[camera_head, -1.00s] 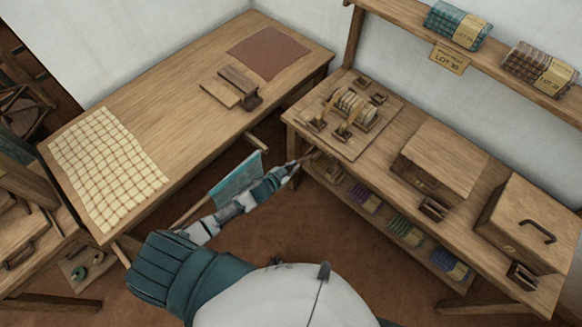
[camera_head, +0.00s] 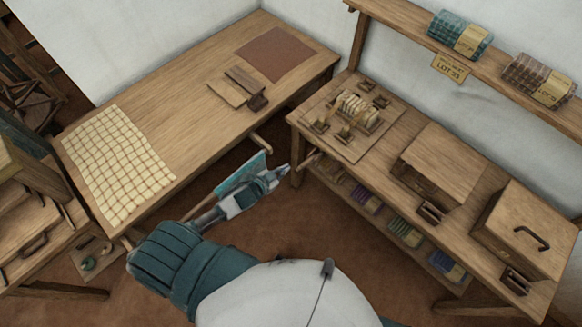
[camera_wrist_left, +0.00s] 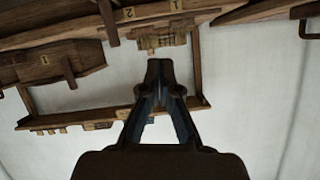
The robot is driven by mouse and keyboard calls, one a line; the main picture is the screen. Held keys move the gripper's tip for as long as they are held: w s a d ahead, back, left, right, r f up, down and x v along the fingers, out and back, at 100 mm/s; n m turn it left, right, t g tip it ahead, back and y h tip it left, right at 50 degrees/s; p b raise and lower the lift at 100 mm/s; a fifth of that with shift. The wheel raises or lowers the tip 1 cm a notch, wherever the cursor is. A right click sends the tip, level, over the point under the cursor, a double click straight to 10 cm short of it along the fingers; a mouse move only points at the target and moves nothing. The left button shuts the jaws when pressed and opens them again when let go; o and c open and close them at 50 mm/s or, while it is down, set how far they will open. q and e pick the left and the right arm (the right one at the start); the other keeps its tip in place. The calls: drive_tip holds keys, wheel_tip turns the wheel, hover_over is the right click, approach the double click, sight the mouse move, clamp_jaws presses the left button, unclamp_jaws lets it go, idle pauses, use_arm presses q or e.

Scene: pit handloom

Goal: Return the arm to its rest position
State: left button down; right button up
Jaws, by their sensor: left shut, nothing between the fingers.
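My left gripper (camera_head: 284,171) shows in the head view at the end of my arm, which comes up from the lower left. It is over the floor in the gap between the two tables, clear of the right bench's front left corner. In the left wrist view the gripper (camera_wrist_left: 160,68) has its fingertips together with nothing between them. My right gripper is not in view.
A table (camera_head: 190,95) on the left bears a checked cloth (camera_head: 118,165), wooden blocks and a brown mat (camera_head: 273,54). The right bench (camera_head: 385,160) bears a spool board, a box (camera_head: 437,163) and a handled case (camera_head: 528,235). A shelf (camera_head: 400,25) holds folded cloths.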

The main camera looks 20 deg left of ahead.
use_arm(q)
drive_tip(key=s+a+f+n+g+y, duration=0.15)
drive_tip(key=s+f, duration=0.25)
drive_tip(key=f, duration=0.5)
drive_tip(key=s+a+f+g+y, duration=0.1)
drive_tip(key=s+a+f+g, duration=0.2)
drive_tip(key=f, duration=0.5)
drive_tip(key=s+a+f+n+g+y, duration=0.1)
drive_tip(key=s+a+f, duration=0.1)
drive_tip(key=s+f, duration=0.55)
drive_tip(key=s+d+f+g, duration=0.3)
drive_tip(key=s+f, duration=0.5)
drive_tip(key=s, duration=0.5)
drive_tip(key=s+d+f+g, duration=0.3)
drive_tip(key=s+f, duration=0.5)
drive_tip(key=s, duration=0.6)
drive_tip(key=shift+d+f+n+b, duration=0.15)
drive_tip(key=shift+d+n+b, duration=0.1)
drive_tip(key=shift+n+b, duration=0.2)
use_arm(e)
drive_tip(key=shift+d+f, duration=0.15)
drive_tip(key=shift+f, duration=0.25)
use_arm(q)
drive_tip(key=shift+s+y, duration=0.1)
drive_tip(key=shift+y, duration=0.15)
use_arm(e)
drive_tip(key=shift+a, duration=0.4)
